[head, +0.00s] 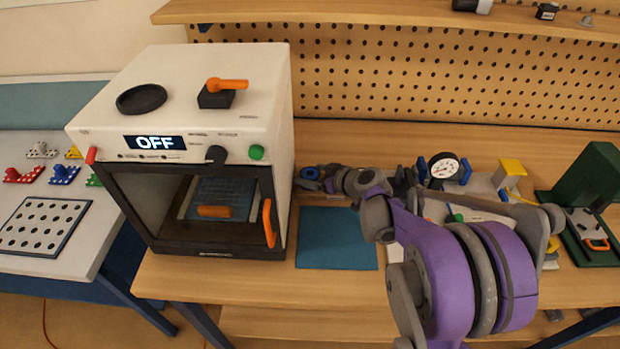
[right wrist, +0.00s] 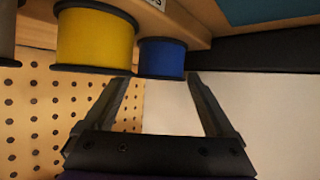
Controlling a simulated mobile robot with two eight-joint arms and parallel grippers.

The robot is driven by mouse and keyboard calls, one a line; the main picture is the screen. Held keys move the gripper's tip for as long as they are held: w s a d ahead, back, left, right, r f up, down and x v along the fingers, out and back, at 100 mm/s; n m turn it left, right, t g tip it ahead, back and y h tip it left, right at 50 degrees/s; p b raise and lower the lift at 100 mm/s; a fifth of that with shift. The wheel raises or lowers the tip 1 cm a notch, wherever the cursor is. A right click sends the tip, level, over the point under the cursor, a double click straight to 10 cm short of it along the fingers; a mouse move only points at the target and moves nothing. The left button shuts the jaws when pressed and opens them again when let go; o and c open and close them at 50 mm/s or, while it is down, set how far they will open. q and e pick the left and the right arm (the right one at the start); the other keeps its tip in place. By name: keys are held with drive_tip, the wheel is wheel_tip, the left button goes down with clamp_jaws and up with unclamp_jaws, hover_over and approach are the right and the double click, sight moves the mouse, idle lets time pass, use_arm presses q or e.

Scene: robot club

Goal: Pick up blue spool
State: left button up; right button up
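The blue spool (right wrist: 162,59) has dark rims and shows at the top middle of the right wrist view. In the head view it is a small blue ring (head: 310,173) beside the white oven-like machine, partly covered by my right gripper (head: 322,179). In the right wrist view my right gripper (right wrist: 161,78) is open and empty. Its two fingers point at the blue spool, with the spool lined up between the fingertips; whether they touch it I cannot tell. My left gripper is not in view.
A yellow spool (right wrist: 95,38) stands close beside the blue one. The white machine (head: 190,95) stands just left of it, and the pegboard (head: 420,80) rises behind. A teal mat (head: 337,238) lies in front. A gauge (head: 444,170) stands to the right.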

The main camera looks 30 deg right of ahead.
drive_tip(key=c, duration=1.1)
drive_tip(key=shift+c, duration=0.2)
